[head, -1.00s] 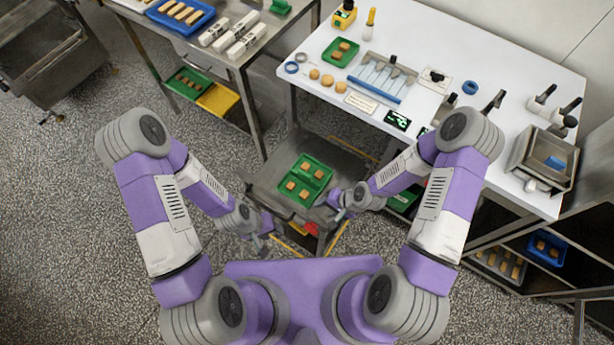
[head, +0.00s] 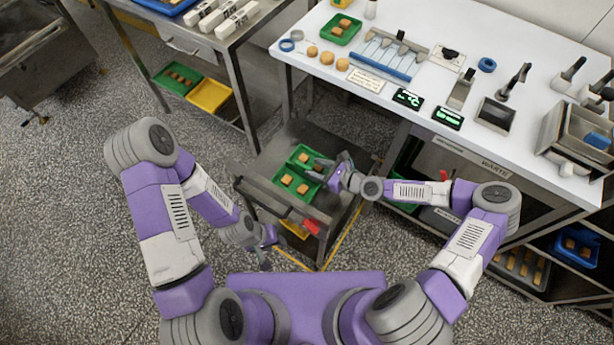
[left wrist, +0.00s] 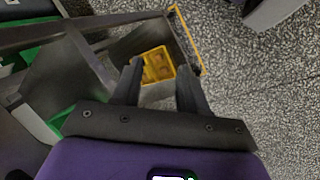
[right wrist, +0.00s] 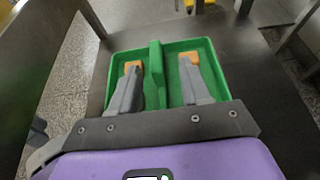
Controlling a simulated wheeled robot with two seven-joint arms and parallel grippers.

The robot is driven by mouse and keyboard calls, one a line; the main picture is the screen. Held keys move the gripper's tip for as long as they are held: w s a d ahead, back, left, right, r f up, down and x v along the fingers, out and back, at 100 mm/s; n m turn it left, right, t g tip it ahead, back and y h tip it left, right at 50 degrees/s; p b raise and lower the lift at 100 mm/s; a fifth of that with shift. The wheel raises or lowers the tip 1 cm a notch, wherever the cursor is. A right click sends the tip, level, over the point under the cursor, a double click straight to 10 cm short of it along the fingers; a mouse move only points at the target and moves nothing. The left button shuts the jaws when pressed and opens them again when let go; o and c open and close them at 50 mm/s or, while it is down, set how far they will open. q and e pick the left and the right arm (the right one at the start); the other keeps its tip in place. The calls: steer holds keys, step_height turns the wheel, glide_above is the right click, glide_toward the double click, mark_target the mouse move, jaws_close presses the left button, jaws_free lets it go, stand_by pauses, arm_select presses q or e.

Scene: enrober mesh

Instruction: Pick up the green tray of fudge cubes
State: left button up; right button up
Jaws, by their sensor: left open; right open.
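The green tray (head: 279,183) holds several tan fudge cubes and sits on the top of a dark metal cart. A raised green divider (right wrist: 155,72) runs along its middle in the right wrist view. My right gripper (head: 318,170) is open over the tray and hides its right part in the head view. In the right wrist view, the gripper's fingers (right wrist: 161,68) are apart on either side of the divider, with cubes by the tips. My left gripper (head: 267,260) is open and empty, low beside the near side of the cart; its fingers also show in the left wrist view (left wrist: 158,75).
The cart (head: 262,165) has a lower shelf with a yellow tray (left wrist: 158,65). A white worktable (head: 430,50) with tools and another green tray (head: 341,28) stands behind. A steel table (head: 228,40) stands at the back left. Speckled floor is clear at the left.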

mark_target(306, 166)
steer(key=shift+a+b+x, duration=0.2)
steer(key=shift+b+x, duration=0.5)
steer(key=shift+x, duration=2.95)
steer(key=shift+s+r, duration=0.2)
steer(key=shift+c, duration=0.3)
jaws_close()
